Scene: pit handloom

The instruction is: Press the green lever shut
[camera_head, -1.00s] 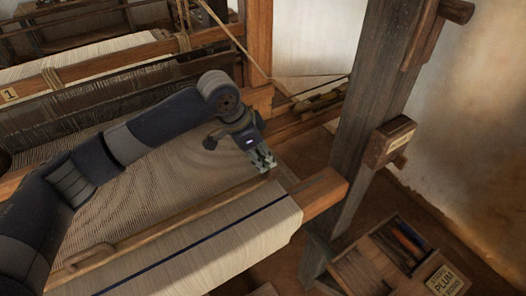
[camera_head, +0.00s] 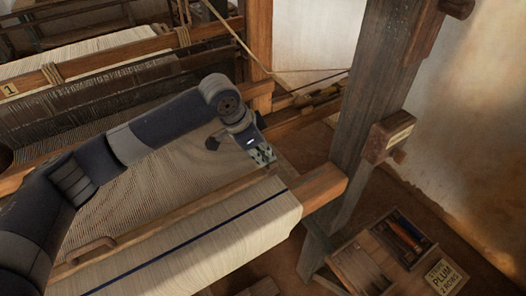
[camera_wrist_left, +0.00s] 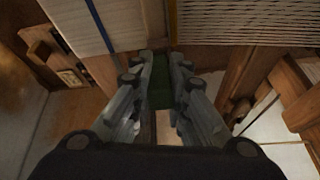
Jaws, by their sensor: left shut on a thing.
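My left gripper (camera_head: 264,157) is above the right end of the loom's front, by the wooden beam beside the striped cloth. In the left wrist view, the fingers (camera_wrist_left: 161,65) are shut on a dark green piece, the green lever (camera_wrist_left: 160,94), which shows between them. Most of the lever is hidden by the fingers, so I cannot tell its angle. In the head view the lever is not clearly visible behind the gripper. My right gripper is not in view.
The cream cloth (camera_head: 225,221) with a dark blue stripe lies over the front beam. An open wooden tray (camera_head: 347,262) with a "PLUM" card (camera_head: 441,277) is at lower right.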

